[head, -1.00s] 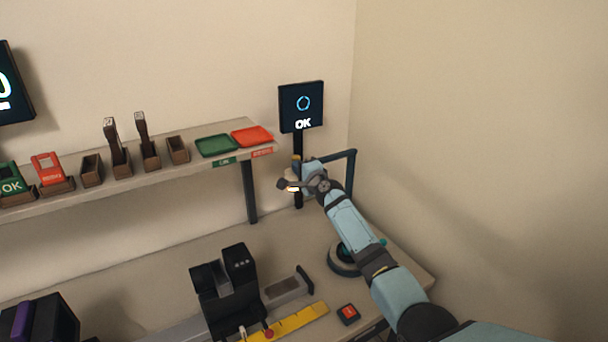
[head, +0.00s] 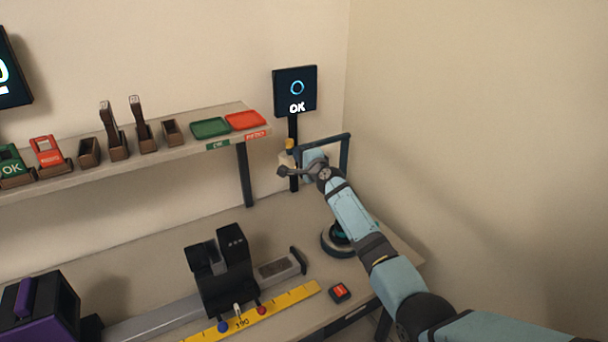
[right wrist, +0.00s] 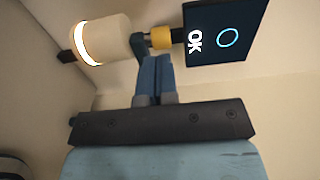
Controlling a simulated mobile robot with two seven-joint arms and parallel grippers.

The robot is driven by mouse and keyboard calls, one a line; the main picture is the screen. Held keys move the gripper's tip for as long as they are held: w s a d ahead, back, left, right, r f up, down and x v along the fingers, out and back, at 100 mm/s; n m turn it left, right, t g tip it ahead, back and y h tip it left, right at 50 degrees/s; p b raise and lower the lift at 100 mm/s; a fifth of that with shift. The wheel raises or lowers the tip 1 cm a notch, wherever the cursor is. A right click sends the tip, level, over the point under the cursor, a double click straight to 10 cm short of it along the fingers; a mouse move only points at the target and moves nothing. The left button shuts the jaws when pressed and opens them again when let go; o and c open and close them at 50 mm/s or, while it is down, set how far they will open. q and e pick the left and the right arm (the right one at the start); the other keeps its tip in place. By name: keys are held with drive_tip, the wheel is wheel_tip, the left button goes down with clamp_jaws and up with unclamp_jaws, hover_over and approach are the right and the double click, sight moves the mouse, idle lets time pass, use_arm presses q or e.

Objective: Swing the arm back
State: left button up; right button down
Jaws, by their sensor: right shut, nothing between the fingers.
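A dark swing arm (head: 325,143) reaches out by the post of the OK screen (head: 295,92) at the back right corner. A cream cylinder with a glowing ring shows in the right wrist view (right wrist: 103,40), beside a yellow collar (right wrist: 160,38). In the head view the cylinder is mostly hidden behind my arm. My right gripper (right wrist: 155,62) is shut and empty, its blue fingertips close to a dark bar by the collar. I cannot tell whether they touch it. My left gripper is not in view.
A shelf (head: 222,145) holds green and red trays and several brown holders. On the bench stand a black device (head: 222,275), a yellow ruler (head: 290,299), a red button (head: 340,291) and a round base (head: 338,240) under my forearm. Walls close in the right corner.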

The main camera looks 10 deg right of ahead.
use_arm(q)
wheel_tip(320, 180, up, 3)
drive_tip(key=p, duration=0.3)
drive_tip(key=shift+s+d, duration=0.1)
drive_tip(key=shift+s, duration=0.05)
use_arm(e)
drive_tip(key=s+a, duration=0.3)
drive_tip(key=s, duration=0.7)
drive_tip(key=shift+f, duration=0.15)
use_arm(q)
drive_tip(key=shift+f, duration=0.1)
